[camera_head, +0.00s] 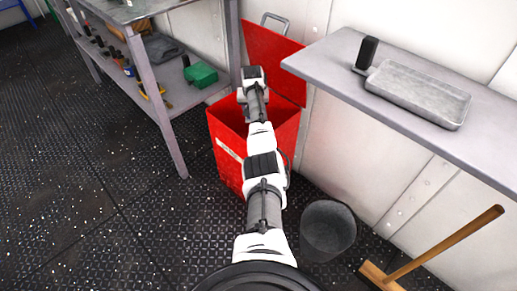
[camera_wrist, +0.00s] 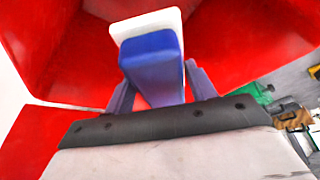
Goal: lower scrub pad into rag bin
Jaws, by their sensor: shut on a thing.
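The scrub pad (camera_wrist: 150,62) is a blue block with a white layer on its far side. It shows in the wrist view, between the two fingers of my gripper (camera_wrist: 160,86), which is shut on it. The rag bin (camera_head: 228,160) is a tall red box with its red lid (camera_head: 275,55) raised against the wall. In the head view the end of my arm is over the bin's opening and hides the fingers and the pad. In the wrist view red bin surfaces (camera_wrist: 62,48) lie beyond the pad on both sides. The pad's height against the rim is unclear.
A grey shelf unit (camera_head: 150,75) with a green box (camera_head: 200,74) and tools stands left of the bin. At right, a wall shelf (camera_head: 335,58) bears a metal tray (camera_head: 420,93). A dark bucket (camera_head: 328,230) and a wooden-handled broom (camera_head: 445,243) stand at lower right.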

